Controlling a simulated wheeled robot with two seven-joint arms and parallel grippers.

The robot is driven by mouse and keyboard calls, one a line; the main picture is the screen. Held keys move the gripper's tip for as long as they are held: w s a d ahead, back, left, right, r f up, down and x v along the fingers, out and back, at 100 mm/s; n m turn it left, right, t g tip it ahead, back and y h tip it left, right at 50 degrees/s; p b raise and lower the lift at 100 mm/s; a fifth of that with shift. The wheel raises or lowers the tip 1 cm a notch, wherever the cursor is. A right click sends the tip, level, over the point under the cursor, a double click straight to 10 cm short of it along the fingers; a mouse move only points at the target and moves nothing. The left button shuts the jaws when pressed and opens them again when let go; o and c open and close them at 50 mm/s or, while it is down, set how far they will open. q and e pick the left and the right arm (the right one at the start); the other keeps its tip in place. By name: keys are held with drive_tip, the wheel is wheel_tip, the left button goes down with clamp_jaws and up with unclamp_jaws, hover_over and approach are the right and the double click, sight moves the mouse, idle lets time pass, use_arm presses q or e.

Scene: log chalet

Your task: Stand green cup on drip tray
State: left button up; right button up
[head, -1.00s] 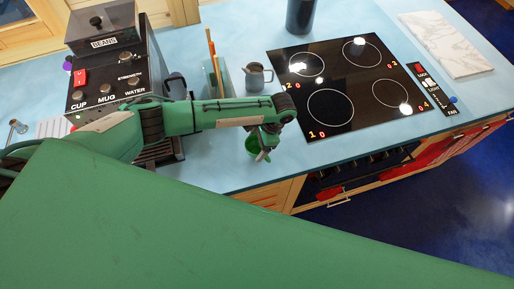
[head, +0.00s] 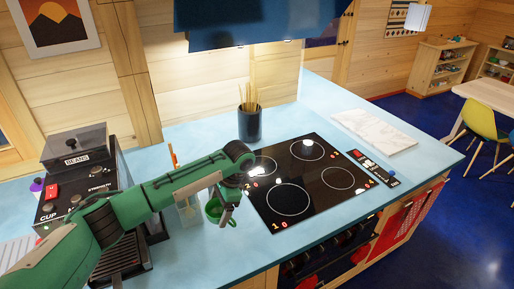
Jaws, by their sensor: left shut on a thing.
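My left gripper (head: 229,217) is shut on the green cup (head: 213,209), which shows partly behind the gripper, over the blue counter just left of the cooktop. I cannot tell whether the cup touches the counter. The coffee machine (head: 78,187) stands at the left, with its dark slatted drip tray (head: 124,262) low at its front. My left arm passes across the machine and hides part of it and part of the tray. My right gripper is not in view.
A black cooktop (head: 318,200) lies right of the cup. A dark pot with sticks (head: 249,123) stands behind it, and a marble board (head: 375,131) lies further right. A small upright holder (head: 189,212) stands between the machine and the cup. The counter in front is clear.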

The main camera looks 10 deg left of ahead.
use_arm(q)
drive_tip(key=s+a+f+n+g+h+b, duration=0.1)
drive_tip(key=s+f+n+h+b, duration=0.1)
drive_tip(key=s+n+b, duration=0.3)
drive_tip(key=s+a+f+n+g+h+b, duration=0.1)
drive_tip(key=s+f+n+b, duration=0.4)
drive_tip(key=s, duration=0.6)
drive_tip(key=shift+f+n+h+b, duration=0.25)
drive_tip(key=shift+n+h+b, duration=0.25)
drive_tip(key=shift+b, duration=0.7)
drive_tip(key=shift+a, duration=0.1)
